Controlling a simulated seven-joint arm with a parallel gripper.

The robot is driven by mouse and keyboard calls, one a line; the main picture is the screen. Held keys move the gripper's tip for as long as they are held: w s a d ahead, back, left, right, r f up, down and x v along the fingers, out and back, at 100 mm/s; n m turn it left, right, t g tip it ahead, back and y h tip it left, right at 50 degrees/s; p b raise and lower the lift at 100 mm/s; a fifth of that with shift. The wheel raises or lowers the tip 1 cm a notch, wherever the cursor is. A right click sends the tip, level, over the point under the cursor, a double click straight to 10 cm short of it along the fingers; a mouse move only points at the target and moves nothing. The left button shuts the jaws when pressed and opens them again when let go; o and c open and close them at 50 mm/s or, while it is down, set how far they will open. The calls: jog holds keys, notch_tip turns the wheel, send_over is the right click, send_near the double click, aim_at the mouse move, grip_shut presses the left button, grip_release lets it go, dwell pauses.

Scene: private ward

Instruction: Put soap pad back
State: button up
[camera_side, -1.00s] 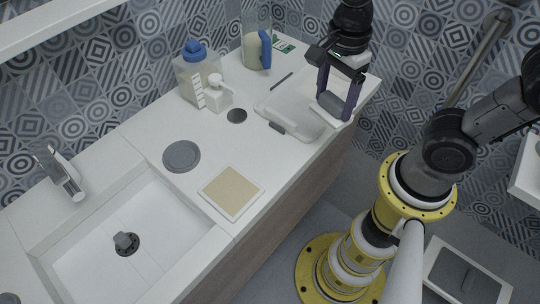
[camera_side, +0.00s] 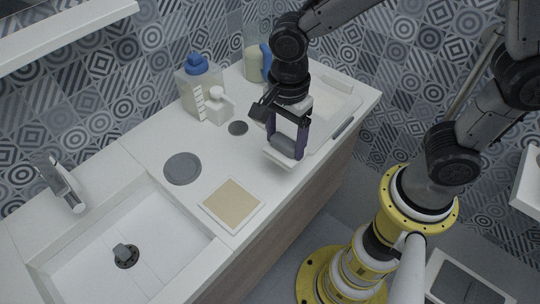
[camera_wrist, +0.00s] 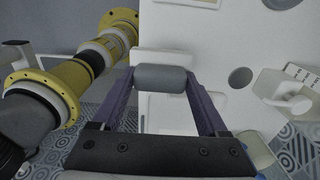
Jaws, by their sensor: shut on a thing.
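My gripper (camera_side: 285,142) is shut on the grey bar of a white flat pad (camera_side: 284,159), which I take for the soap pad. It is low over the counter, right of the beige square in its white frame (camera_side: 232,205). Whether the pad touches the counter I cannot tell. In the wrist view the grey bar lies between the fingers of my gripper (camera_wrist: 163,80), with the white pad (camera_wrist: 165,58) beyond it. The beige square lies flat near the front edge, apart from the pad.
A white tray (camera_side: 346,100) lies behind and right of my gripper. The pump bottle (camera_side: 217,108), blue-capped container (camera_side: 198,92) and clear jug (camera_side: 253,66) stand at the back. Grey discs (camera_side: 182,169) (camera_side: 238,128) lie flat. The sink (camera_side: 125,225) is left. Counter between pad and beige square is clear.

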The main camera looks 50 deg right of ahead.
aim_at(272, 147)
jog(key=w+f, duration=0.1)
jog(key=w+a+f, duration=0.1)
jog(key=f, duration=0.1)
jog(key=shift+w, duration=0.2)
jog(key=shift+w+a+f, duration=0.1)
jog(key=shift+f, duration=0.8)
jog(key=shift+w+a+f, duration=0.1)
jog(key=shift+f, duration=0.8)
jog(key=shift+f, duration=0.15)
